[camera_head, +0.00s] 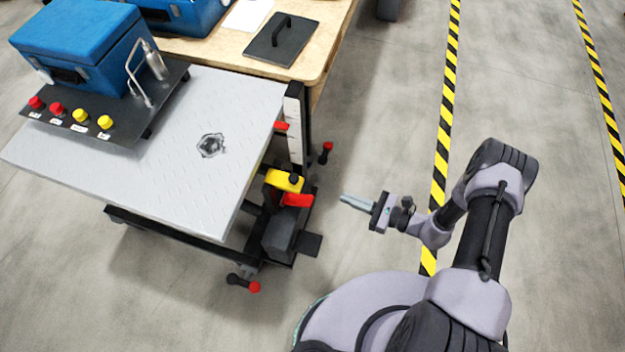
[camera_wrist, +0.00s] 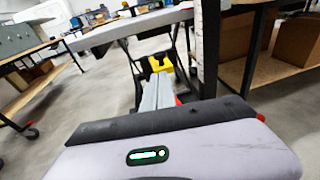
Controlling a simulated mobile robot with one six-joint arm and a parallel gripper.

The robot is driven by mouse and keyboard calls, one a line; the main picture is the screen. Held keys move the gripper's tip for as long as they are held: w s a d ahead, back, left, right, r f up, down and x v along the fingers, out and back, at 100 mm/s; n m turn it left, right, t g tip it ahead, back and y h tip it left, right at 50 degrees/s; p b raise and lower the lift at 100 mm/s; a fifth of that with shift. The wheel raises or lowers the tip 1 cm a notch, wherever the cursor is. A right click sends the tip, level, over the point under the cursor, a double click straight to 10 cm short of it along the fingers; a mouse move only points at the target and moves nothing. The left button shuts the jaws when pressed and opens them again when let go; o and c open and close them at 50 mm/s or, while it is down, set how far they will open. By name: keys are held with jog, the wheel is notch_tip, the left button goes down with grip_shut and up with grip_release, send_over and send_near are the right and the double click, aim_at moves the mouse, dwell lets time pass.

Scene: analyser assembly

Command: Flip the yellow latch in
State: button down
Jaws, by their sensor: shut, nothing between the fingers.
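The yellow latch (camera_head: 284,181) sits low on the side of the grey-topped lift table, above a dark block and beside a red part (camera_head: 298,200). In the wrist view the yellow latch (camera_wrist: 160,64) shows just beyond my fingertips, partly hidden by them. My gripper (camera_head: 344,198) is to the right of the latch in the head view, pointing at it, with a clear gap between. My fingers (camera_wrist: 158,84) are together and empty. I cannot tell the latch's exact angle.
The lift table (camera_head: 185,190) carries a black panel with a blue case (camera_head: 80,45). A red-tipped pedal (camera_head: 243,283) sticks out at its front. A wooden bench (camera_head: 320,45) stands behind. The floor around my gripper is clear.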

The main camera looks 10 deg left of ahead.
jog(key=b, duration=0.4)
send_near(290, 179)
jog(key=a, duration=0.1)
jog(key=w+a+f, duration=0.1)
jog(key=w+a, duration=0.1)
jog(key=shift+a+f, duration=0.2)
jog(key=shift+a, duration=0.4)
jog(key=x, duration=0.4)
jog(key=s+b+x, duration=0.1)
jog(key=x, duration=0.1)
jog(key=shift+w+a+r, duration=0.1)
jog(key=shift+a+r, duration=0.2)
jog(key=shift+r, duration=0.2)
jog(key=shift+w+d, duration=0.1)
